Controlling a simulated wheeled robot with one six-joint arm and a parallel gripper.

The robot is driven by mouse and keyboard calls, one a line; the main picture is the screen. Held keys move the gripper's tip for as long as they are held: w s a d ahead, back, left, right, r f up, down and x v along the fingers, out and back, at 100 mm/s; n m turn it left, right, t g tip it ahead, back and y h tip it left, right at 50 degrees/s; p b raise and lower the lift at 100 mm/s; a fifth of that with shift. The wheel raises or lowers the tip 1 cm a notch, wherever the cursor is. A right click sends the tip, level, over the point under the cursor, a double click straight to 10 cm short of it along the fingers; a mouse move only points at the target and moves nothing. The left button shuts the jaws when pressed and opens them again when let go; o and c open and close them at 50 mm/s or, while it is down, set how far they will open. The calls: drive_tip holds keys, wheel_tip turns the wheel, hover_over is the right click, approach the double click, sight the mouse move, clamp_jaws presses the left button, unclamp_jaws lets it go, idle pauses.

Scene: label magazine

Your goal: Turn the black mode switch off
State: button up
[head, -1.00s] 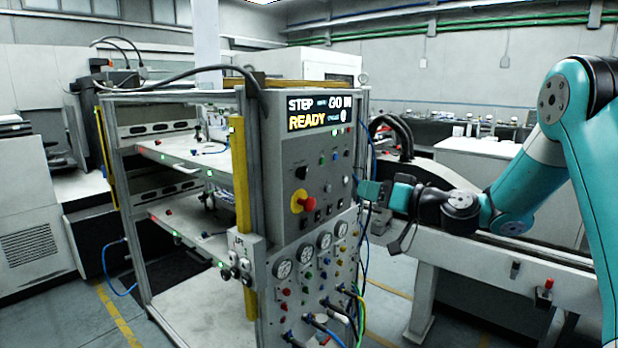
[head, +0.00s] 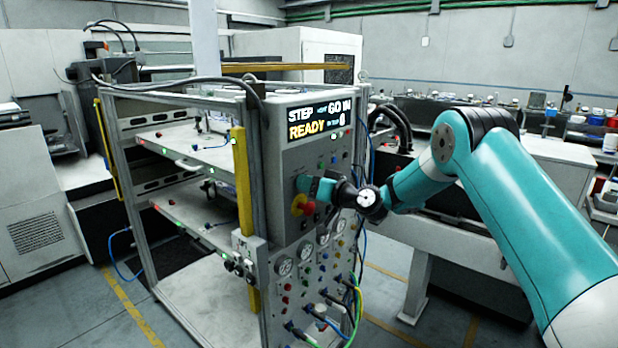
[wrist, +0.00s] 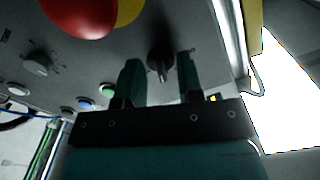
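The black mode switch (wrist: 160,62) is a round knob with a raised grip on the grey panel (head: 290,240). In the wrist view it shows between my two fingertips. My gripper (wrist: 158,70) is open, with one teal finger on each side of the knob and a gap on both sides. The knob's grip bar points roughly along the fingers in that view. In the head view my gripper (head: 304,184) is at the panel front, just above the red button, and it hides the switch.
A red mushroom button (head: 300,204) on a yellow base is close to my gripper; it shows large in the wrist view (wrist: 82,14). A lit display (head: 320,122) is above. Gauges (head: 284,267), small buttons and cables are below. A grey knob (wrist: 37,65) is on the panel.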

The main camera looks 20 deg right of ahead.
clamp_jaws()
drive_tip(key=shift+f+b, duration=0.15)
drive_tip(key=shift+b, duration=0.3)
